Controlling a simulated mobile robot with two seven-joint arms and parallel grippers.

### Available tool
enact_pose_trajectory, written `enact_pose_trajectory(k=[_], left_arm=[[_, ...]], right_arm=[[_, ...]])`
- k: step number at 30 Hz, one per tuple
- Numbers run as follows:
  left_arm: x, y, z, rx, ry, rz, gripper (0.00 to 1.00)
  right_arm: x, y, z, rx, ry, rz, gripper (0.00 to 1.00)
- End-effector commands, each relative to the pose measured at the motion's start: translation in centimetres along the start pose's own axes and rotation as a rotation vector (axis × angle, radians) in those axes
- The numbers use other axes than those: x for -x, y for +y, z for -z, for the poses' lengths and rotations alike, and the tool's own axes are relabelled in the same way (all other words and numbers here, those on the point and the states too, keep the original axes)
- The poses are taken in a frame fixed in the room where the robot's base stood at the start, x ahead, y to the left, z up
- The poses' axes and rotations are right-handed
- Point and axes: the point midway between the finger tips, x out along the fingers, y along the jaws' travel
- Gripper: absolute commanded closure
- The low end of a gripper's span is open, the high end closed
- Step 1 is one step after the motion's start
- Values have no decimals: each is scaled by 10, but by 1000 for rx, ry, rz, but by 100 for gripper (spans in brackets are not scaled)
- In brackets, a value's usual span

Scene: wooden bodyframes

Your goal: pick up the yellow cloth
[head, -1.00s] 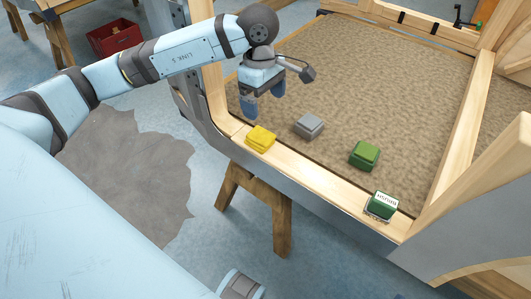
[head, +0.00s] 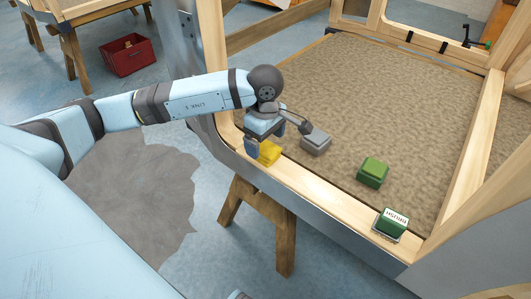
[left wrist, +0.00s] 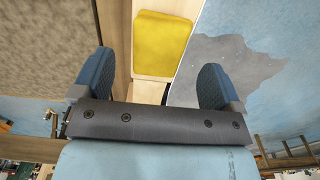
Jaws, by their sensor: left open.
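The folded yellow cloth (head: 269,153) lies on the wooden sill at the near left corner of the frame. My left gripper (head: 264,144) is low over it, and one finger hides part of the cloth. In the left wrist view the cloth (left wrist: 161,45) shows as a yellow block beyond the gap between the fingers. The left gripper's two blue fingers (left wrist: 155,75) stand wide apart with nothing between them. Whether the fingertips reach down beside the cloth cannot be told. My right gripper is not in view.
A grey folded cloth (head: 315,141) and a green one (head: 372,172) lie to the right on the brown panel. A green-and-white box (head: 391,225) stands on the sill. A wooden trestle (head: 262,215) is below. A red crate (head: 127,55) is on the floor.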

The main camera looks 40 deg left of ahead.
Motion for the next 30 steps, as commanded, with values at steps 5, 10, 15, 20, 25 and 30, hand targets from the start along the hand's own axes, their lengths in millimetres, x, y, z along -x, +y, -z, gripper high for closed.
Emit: enact_pose_trajectory(k=[5,10,15,20,25,30], left_arm=[[-29,-1,-1,1,0,2,8],[-33,-1,-1,1,0,1,8],[-33,-1,-1,1,0,1,27],[-33,-1,-1,1,0,1,61],[-32,-1,-1,0,0,1,65],[-30,0,-1,1,0,0,65]], right_arm=[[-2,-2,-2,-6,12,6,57],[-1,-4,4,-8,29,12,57],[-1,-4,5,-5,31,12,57],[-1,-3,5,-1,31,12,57],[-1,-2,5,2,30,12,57],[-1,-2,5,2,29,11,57]])
